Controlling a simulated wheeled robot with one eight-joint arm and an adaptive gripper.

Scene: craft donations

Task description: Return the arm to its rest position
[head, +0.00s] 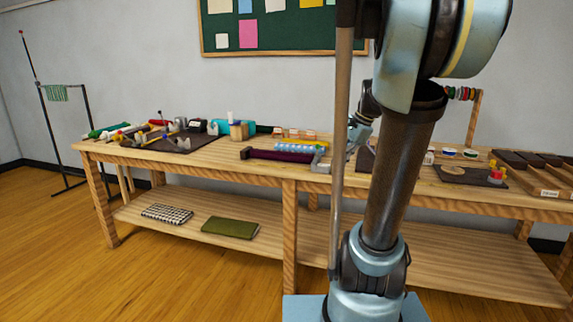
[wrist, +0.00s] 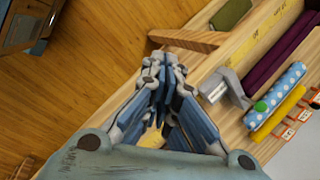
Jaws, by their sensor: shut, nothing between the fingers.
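My gripper (wrist: 164,66) shows in the wrist view with its fingers together and nothing between them. It is above the front edge of the wooden table (wrist: 195,62), with the floor on the picture's left side. In the head view my arm stands in front of the table (head: 225,160), and part of the wrist shows beside the upright column. The fingertips are hard to make out there.
A purple roll (head: 278,155), a grey dispenser-like object (wrist: 222,88) and a blue dotted roll (wrist: 275,97) lie near the gripper. Folded cloths (head: 230,228) lie on the lower shelf. Wooden trays (head: 535,172) stand at right.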

